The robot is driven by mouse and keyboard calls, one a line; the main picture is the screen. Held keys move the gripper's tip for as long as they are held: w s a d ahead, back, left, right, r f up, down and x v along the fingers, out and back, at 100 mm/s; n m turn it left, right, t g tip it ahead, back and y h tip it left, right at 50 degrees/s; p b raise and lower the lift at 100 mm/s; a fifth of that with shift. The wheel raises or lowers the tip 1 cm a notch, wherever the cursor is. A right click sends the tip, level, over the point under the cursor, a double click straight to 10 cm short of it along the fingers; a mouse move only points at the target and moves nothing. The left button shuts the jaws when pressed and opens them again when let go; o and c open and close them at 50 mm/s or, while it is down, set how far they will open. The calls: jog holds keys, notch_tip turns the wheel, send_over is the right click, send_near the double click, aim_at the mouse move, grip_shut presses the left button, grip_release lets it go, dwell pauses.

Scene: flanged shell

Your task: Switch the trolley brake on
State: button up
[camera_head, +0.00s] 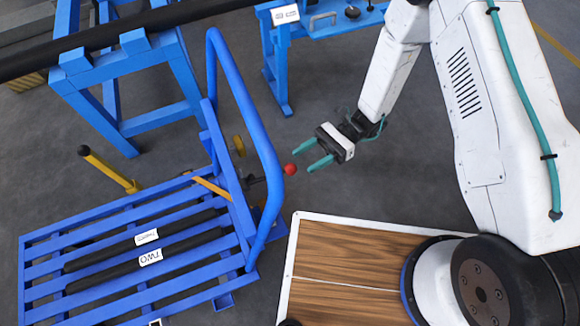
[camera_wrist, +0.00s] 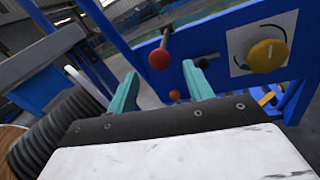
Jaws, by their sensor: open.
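The blue trolley (camera_head: 130,262) stands at the left with a slatted deck and a tall tubular handle (camera_head: 243,100). A red ball knob (camera_head: 290,169) on a dark lever sticks out from its handle end; it also shows in the wrist view (camera_wrist: 159,59). A yellow round knob (camera_wrist: 267,55) sits on a white plate with a curved mark, right of the red ball. No label tells me which one is the brake. My gripper (camera_head: 301,161) is open and empty, its teal fingertips just short of the red ball. In the wrist view the ball shows between the fingertips (camera_wrist: 160,70).
Two dark bars with white labels lie on the trolley deck. A yellow post (camera_head: 110,170) stands behind the trolley. A blue stand (camera_head: 125,85) and a blue bench (camera_head: 325,25) are at the back. Grey floor between them is clear.

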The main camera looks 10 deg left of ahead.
aim_at(290, 169)
jog(key=x, duration=0.6)
jog(key=shift+s+a, duration=0.1)
jog(key=shift+c, duration=0.2)
grip_shut()
jog(key=shift+r, duration=0.1)
